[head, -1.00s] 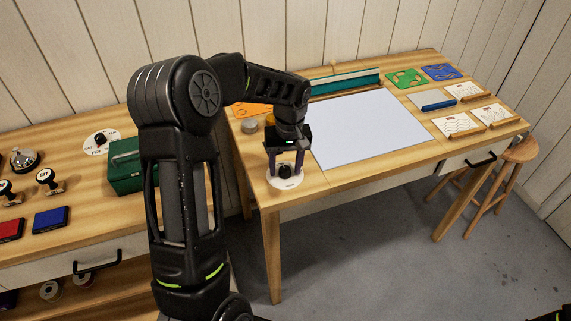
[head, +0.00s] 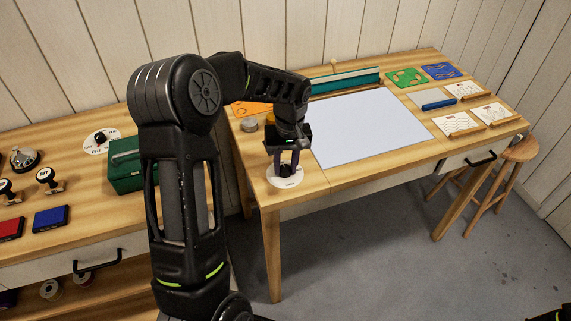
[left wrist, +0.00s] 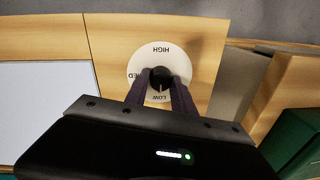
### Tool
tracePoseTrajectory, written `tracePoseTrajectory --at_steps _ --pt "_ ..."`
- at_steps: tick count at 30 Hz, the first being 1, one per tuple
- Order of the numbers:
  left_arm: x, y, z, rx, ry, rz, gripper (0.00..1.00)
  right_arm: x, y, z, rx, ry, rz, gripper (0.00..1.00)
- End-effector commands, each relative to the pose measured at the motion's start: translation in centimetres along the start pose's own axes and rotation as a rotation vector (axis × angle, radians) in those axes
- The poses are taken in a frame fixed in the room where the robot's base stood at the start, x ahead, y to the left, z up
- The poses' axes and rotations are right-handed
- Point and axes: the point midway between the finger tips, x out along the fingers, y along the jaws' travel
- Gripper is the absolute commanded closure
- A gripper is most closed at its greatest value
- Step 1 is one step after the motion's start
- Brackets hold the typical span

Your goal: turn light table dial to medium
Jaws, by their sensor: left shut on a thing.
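The light table dial is a round white plate (head: 287,183) on the near left corner of the right-hand table, with a black knob (left wrist: 161,75) in its middle. In the left wrist view the plate (left wrist: 165,52) reads HIGH, MED and LOW. A thin pale mark on the knob seems to face LOW. My left gripper (head: 288,171) points down over the plate and is shut on the knob, one finger on each side.
The pale light panel (head: 370,125) lies right of the dial. A small round tin (head: 249,126) stands behind it. A green box (head: 125,170) sits on the left-hand bench, across a gap. Cards on wooden holders (head: 460,124) are at the far right.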

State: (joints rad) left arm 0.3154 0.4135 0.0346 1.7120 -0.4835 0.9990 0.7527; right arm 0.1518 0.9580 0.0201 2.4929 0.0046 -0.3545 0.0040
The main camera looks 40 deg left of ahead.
Motion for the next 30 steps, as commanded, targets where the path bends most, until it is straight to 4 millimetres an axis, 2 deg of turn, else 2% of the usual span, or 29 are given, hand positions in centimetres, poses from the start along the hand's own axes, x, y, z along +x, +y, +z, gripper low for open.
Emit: tracePoseTrajectory --at_steps 14,30 --pt "0.0 0.0 0.0 0.102 0.007 0.0 1.0 0.4 0.1 -0.1 -0.001 0.001 -0.001 1.0" --pt "0.0 0.0 0.1 0.543 0.033 -0.001 1.0 1.4 0.4 -0.2 -0.004 0.004 -0.005 1.0"
